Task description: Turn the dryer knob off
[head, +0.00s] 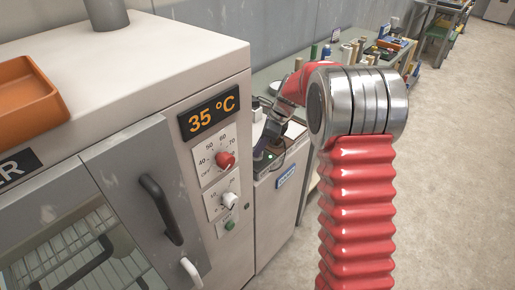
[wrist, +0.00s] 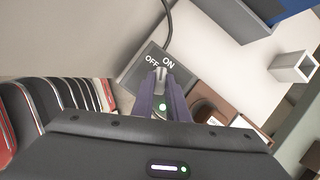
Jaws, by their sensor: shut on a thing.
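The dryer's red knob (head: 225,160) sits on a white dial plate marked OFF, 40, 50, 60, 70, below a display (head: 208,112) reading 35 °C. Its exact pointer setting is too small to tell. My gripper (head: 262,158) is apart from this knob, to its right, over a separate unit beside the dryer. In the wrist view my gripper (wrist: 161,78) is shut on a small metal switch lever on a dark plate (wrist: 146,68) marked OFF and ON. The fingers partly hide the lever. The red knob does not show in the wrist view.
A white knob (head: 229,201) and green button (head: 230,225) sit below the red knob. Black door handle (head: 161,209) juts out from the dryer. An orange tray (head: 27,100) lies on top. A cluttered bench (head: 300,70) stands behind; open floor (head: 450,170) lies right.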

